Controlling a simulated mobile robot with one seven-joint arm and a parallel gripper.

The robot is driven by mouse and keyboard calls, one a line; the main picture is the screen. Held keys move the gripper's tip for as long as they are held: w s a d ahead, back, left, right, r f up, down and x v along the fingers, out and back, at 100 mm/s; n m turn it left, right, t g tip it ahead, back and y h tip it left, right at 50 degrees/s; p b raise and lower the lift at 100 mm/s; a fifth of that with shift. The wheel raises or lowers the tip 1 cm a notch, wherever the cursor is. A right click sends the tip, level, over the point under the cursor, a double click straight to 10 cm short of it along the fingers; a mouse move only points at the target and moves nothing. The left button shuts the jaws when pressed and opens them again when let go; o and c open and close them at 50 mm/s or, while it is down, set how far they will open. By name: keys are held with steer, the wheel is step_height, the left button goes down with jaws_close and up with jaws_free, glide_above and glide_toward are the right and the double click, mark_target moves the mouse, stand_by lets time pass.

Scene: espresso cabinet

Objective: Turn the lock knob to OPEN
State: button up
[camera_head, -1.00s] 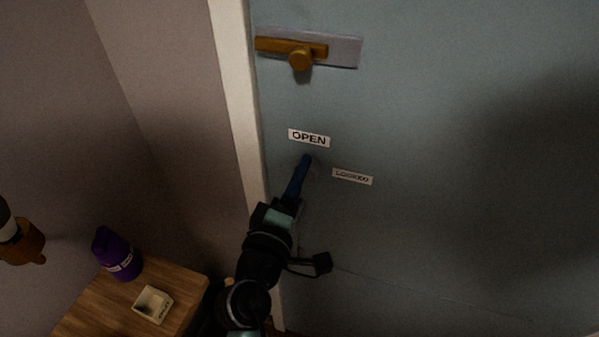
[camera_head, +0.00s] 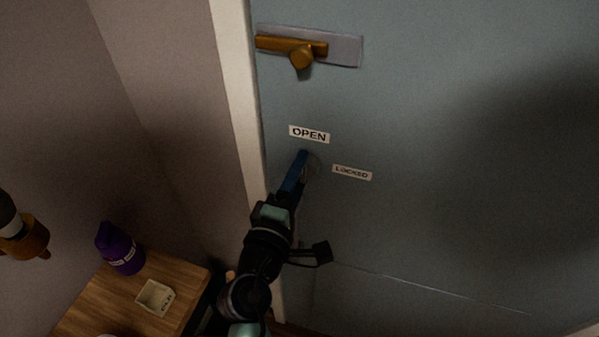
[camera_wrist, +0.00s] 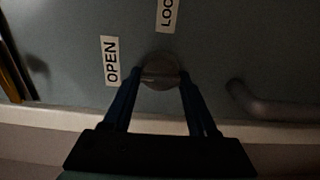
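The lock knob (camera_wrist: 160,72) is a small round grey knob with a raised bar across it, on the grey-blue door. The bar lies roughly level in the wrist view. The white OPEN label (camera_head: 309,134) is above the knob in the head view, and the LOCKED label (camera_head: 351,172) is to its right. My gripper (camera_head: 303,156) is at the knob, which it partly hides in the head view. In the wrist view its two blue fingers (camera_wrist: 160,82) are spread, one on each side of the knob. I cannot tell whether they touch it.
A brass handle (camera_head: 301,56) on a grey plate is higher on the door. The white door frame (camera_head: 236,100) runs close to the left of my arm.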

steer(key=o, duration=0.4)
steer(key=b+v, duration=0.4)
steer(key=v, duration=0.9)
steer(key=shift+w+r, duration=0.1)
steer(key=shift+r, duration=0.05)
